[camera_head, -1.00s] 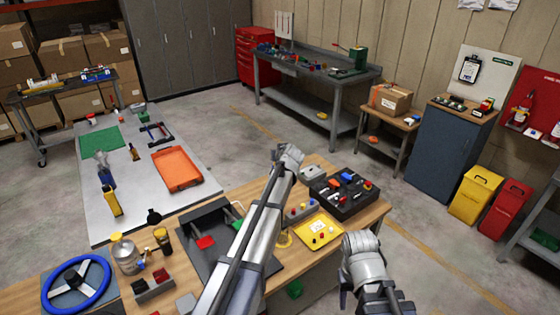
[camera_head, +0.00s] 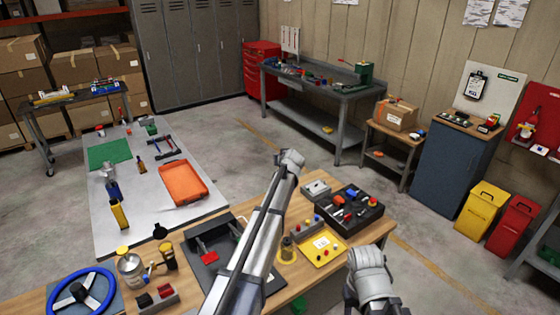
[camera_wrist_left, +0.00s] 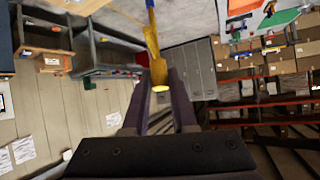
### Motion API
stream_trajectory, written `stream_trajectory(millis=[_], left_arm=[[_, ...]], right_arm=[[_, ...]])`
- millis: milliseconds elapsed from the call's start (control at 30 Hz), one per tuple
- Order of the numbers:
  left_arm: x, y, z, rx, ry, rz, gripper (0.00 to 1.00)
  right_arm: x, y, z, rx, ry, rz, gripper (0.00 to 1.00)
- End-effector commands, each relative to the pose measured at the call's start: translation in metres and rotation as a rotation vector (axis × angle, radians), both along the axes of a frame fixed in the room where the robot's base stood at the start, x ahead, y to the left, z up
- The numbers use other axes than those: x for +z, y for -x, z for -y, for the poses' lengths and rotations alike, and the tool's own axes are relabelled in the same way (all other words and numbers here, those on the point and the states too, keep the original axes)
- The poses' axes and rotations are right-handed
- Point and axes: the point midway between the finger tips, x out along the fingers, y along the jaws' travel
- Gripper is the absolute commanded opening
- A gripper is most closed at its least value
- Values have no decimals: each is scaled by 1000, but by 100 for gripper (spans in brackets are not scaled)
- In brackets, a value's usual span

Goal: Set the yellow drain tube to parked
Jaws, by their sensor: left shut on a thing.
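In the left wrist view my left gripper (camera_wrist_left: 162,90) is shut on a slim yellow piece, which looks like the yellow drain tube (camera_wrist_left: 154,55). The tube runs from between the fingers to the top of the picture, with a blue part (camera_wrist_left: 150,4) beyond it. A round yellow end shows between the fingertips. In the head view my left arm crosses the bench from below, and its gripper cannot be made out. My right arm shows at lower right, but its gripper fingers are not visible.
The wooden bench (camera_head: 372,232) carries a black tray (camera_head: 265,282), a yellow panel (camera_head: 320,254), a dark tool case (camera_head: 348,213), a small yellow item (camera_head: 288,250), a blue steering wheel (camera_head: 58,286) and bottles. A grey table (camera_head: 150,213) with an orange tray (camera_head: 184,196) stands beyond.

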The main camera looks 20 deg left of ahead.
Motion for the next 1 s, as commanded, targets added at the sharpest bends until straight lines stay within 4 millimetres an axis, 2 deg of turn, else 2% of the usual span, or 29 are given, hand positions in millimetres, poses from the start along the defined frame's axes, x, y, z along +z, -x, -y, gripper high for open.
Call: stream_trajectory(millis=[33, 300, 667, 1000], left_arm=[[1, -1, -1, -2, -5, 2, 26], [0, 0, 0, -1, -2, 1, 55], [4, 4, 2, -1, -1, 0, 55], [30, 40, 22, -2, -1, -1, 55]], right_arm=[[0, 0, 0, 0, 0, 0, 50], [0, 0, 0, 0, 0, 0, 50], [4, 0, 0, -1, 0, 0, 50], [30, 0, 0, -15, -1, 0, 50]])
